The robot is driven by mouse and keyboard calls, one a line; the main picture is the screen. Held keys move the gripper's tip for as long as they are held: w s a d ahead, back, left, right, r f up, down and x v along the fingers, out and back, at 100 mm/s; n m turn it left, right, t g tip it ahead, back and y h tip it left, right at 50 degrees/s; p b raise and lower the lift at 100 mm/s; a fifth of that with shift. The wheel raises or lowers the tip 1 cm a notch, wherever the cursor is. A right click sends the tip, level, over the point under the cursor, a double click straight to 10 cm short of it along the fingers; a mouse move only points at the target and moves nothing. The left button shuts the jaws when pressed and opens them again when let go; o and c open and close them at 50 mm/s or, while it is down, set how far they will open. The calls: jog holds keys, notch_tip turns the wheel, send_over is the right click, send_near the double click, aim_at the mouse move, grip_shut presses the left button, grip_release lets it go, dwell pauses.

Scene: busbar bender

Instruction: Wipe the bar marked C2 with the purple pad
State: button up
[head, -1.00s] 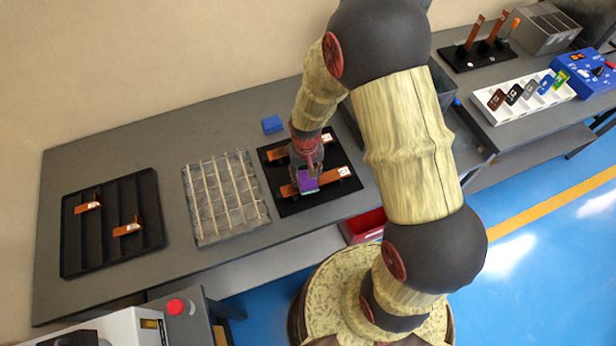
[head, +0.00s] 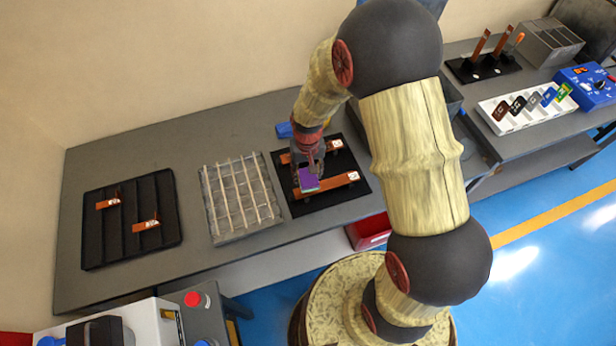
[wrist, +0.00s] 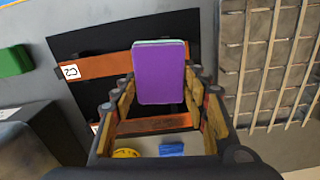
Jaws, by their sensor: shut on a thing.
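My gripper (head: 308,168) is shut on the purple pad (wrist: 160,72), a flat purple block with a thin pale green edge. The pad is over the left part of the near copper bar (head: 340,183) on a black mat (head: 300,208). Whether it touches the bar is unclear. In the wrist view this bar (wrist: 105,65) carries a white label (wrist: 70,71) that seems to read C2. The pad hides part of it. The far copper bar (head: 330,146) lies parallel behind, partly hidden by my gripper.
A grey slatted grate (head: 240,200) lies left of the mat. A black tray (head: 130,220) with two copper pieces is farther left. A blue block (head: 284,130) sits behind the mat. A green block (wrist: 15,61) shows in the wrist view.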

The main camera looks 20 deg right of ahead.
jog(key=shift+r+p, duration=0.55)
jog(key=shift+r, duration=0.6)
